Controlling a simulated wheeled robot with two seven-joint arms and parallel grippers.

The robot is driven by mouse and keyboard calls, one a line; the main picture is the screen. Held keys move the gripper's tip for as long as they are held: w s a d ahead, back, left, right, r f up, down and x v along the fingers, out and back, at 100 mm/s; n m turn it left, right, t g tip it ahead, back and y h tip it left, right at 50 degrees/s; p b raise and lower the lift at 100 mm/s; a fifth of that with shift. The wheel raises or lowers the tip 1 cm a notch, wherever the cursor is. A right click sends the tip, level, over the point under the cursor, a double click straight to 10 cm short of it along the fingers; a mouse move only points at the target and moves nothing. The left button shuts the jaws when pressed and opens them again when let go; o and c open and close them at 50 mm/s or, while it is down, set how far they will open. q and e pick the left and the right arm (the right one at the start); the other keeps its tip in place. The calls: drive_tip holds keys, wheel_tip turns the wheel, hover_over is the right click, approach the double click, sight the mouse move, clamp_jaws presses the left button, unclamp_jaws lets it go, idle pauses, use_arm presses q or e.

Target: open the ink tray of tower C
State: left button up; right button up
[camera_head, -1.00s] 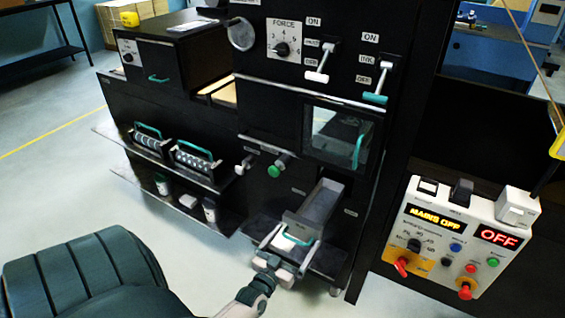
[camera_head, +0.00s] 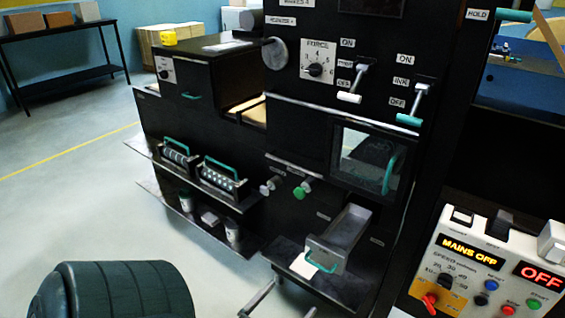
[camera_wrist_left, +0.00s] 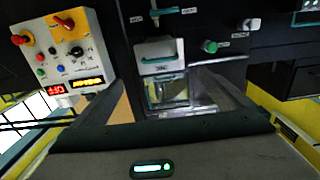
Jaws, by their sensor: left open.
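The ink tray (camera_head: 345,232) is a grey, open-topped drawer sticking out of the low part of the black tower (camera_head: 300,135). Its front carries a teal handle (camera_head: 321,266). The tray front also shows in the left wrist view (camera_wrist_left: 160,50), with its handle between and beyond the fingers. My left gripper (camera_head: 293,298) is open and empty, at the bottom edge of the head view, in front of and below the handle and apart from it. In the left wrist view its two fingers (camera_wrist_left: 172,92) are spread wide. The tower's letter is not readable. My right gripper is not in view.
A shelf with a white patch (camera_head: 303,266) lies under the tray. A green knob (camera_head: 299,192) and a teal-handled window (camera_head: 370,160) sit above. A control box (camera_head: 490,265) reading MAINS OFF stands at right. Rollers with teal handles (camera_head: 220,177) are at left, with open floor before them.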

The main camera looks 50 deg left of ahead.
use_arm(q)
drive_tip(key=shift+v, duration=0.95)
drive_tip(key=s+d+f+m+g+h, duration=0.1)
drive_tip(key=s+d+f+g, duration=0.25)
drive_tip(key=f, duration=0.85)
drive_tip(key=s+d+f+m+g+h, duration=0.1)
drive_tip(key=s+d+f+g+h, duration=0.2)
drive_tip(key=f, duration=0.9)
drive_tip(key=s+d+f+m+g, duration=0.1)
drive_tip(key=s+d+f+g, duration=0.2)
drive_tip(key=f, duration=0.8)
drive_tip(key=s+d+f+m+g, duration=0.1)
drive_tip(key=s+f+g, duration=0.2)
drive_tip(key=s+f, duration=0.4)
drive_tip(key=s+d+f+m+g, duration=0.1)
drive_tip(key=s+f+g, duration=0.3)
drive_tip(key=s+f, duration=0.4)
drive_tip(key=s+d+b, duration=0.1)
drive_tip(key=s, duration=0.4)
drive_tip(key=shift+s, duration=0.35)
